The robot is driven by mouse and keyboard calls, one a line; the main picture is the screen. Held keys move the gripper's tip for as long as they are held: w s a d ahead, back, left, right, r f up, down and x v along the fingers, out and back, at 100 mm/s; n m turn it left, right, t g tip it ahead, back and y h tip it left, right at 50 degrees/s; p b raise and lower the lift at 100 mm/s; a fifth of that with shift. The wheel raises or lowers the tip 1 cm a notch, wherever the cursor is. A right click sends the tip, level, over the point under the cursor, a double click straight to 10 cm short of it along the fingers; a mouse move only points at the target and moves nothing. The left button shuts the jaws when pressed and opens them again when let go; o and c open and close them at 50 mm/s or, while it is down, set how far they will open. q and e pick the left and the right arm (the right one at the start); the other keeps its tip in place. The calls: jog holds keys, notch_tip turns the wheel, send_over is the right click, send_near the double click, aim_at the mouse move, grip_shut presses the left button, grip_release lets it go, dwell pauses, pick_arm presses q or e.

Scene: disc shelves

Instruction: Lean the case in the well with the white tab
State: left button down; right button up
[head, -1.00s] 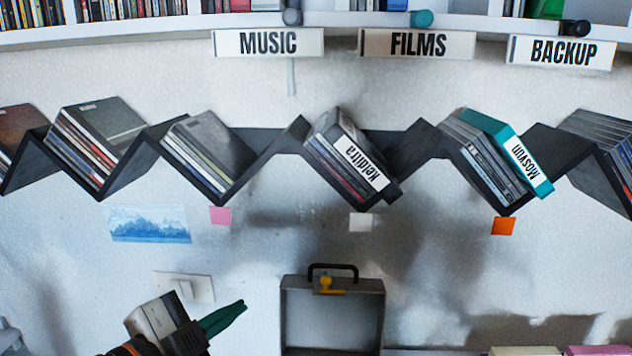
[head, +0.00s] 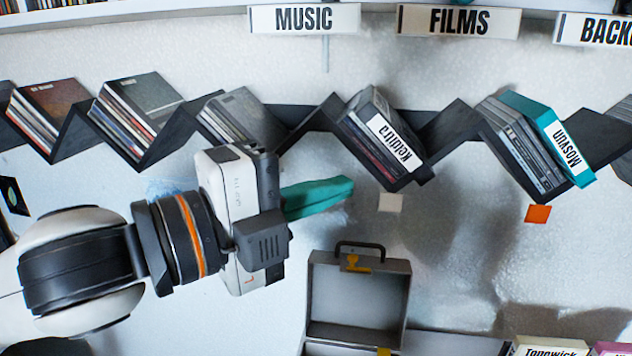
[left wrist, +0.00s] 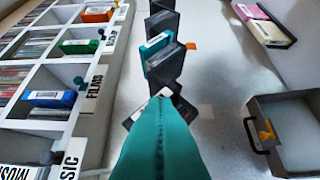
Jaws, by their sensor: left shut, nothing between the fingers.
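The white tab (head: 390,202) is on the wall below a V-shaped well of the dark zigzag shelf (head: 445,128). In that well several dark cases lie tilted along its left slope. The top one, the Keiditra case (head: 391,138), has a white label on its spine. My left gripper (head: 345,186) is shut and empty, its teal fingers pointing right, left of the white tab and below the cases in the picture. In the left wrist view, the closed fingers (left wrist: 160,125) partly hide the cases of a near well. My right gripper is not in view.
The neighbouring well to the right, above an orange tab (head: 538,214), holds cases including the teal Mosvun case (head: 566,145). An open grey box (head: 358,290) with a handle stands below. Signs MUSIC (head: 304,19) and FILMS (head: 458,21) hang above. Open wall lies right of the fingers.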

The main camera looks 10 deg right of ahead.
aim_at(402, 153)
pick_arm(q)
jog(key=p+x, duration=0.1)
jog(key=x, duration=0.2)
jog(key=w+p+x, duration=0.1)
jog(key=x, duration=0.2)
jog(key=a+p+x, duration=0.1)
jog(key=x, duration=0.2)
jog(key=shift+w, duration=0.8)
jog(key=shift+d, duration=0.1)
